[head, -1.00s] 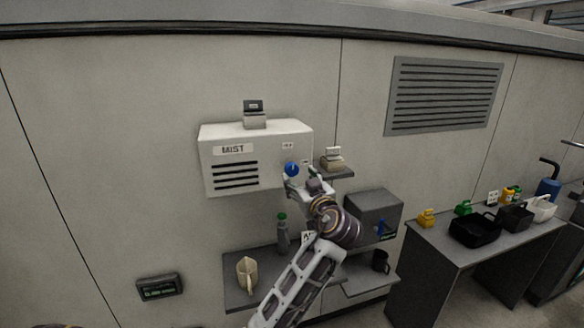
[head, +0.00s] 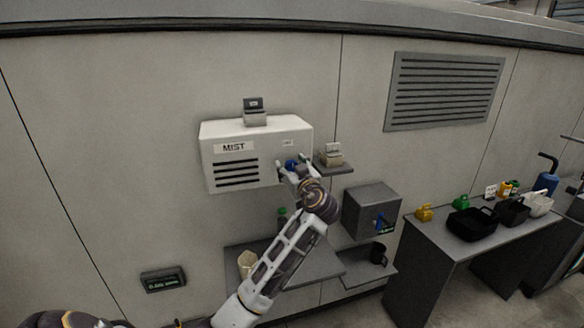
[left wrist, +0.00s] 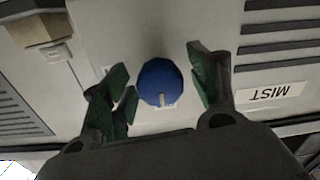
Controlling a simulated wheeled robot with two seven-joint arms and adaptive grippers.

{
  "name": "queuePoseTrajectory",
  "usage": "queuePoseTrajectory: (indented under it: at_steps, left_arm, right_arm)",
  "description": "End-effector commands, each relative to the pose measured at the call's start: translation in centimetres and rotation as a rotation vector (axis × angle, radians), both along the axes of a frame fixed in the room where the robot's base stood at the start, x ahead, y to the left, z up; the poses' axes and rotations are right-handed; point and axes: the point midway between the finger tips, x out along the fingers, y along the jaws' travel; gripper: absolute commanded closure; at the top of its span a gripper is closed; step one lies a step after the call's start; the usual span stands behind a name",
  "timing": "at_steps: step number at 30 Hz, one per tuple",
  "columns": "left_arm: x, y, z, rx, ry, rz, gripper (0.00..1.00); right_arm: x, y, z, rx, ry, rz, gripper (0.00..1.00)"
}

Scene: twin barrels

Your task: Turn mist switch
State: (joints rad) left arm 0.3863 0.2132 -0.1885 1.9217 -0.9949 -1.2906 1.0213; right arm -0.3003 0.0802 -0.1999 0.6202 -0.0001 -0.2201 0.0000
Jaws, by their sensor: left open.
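The mist switch is a blue round knob (head: 290,165) on the front of the white box marked MIST (head: 237,176). In the left wrist view the knob (left wrist: 160,83) shows a pale pointer mark toward the bottom of the picture. My left gripper (head: 293,167) is at the box front. In the left wrist view its green-padded fingers (left wrist: 160,85) are open, one on each side of the knob, with gaps visible on both sides. My right gripper is not in view; a dark arm part of mine shows at the lower left of the head view.
A small shelf (head: 331,169) with a box on it is just right of the MIST box. Below are a grey shelf with a cream jug (head: 245,264) and a grey wall box (head: 371,206).

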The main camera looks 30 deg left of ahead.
Motion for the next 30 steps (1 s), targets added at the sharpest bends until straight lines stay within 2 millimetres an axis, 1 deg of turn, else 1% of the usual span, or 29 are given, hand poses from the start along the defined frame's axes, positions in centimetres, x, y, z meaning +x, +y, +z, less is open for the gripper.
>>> queuePoseTrajectory:
  at_steps: [2,12,13,23,30]
  left_arm:
    - [-0.01,-0.01,-0.01,0.0,0.0,0.0,0.4]
    - [-0.02,-0.04,-0.02,0.0,0.0,0.0,0.83]
    - [-0.02,-0.04,-0.02,0.0,0.0,0.0,0.86]
    - [-0.02,-0.05,-0.06,0.014,0.018,0.0,0.87]
    - [-0.01,-0.07,-0.13,0.064,0.074,-0.001,0.87]
  right_arm:
    - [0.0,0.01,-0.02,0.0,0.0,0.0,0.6]
    - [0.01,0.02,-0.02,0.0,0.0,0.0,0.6]
    - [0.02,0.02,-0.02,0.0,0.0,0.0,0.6]
    - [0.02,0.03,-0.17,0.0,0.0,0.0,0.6]
    - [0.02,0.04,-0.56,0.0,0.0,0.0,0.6]
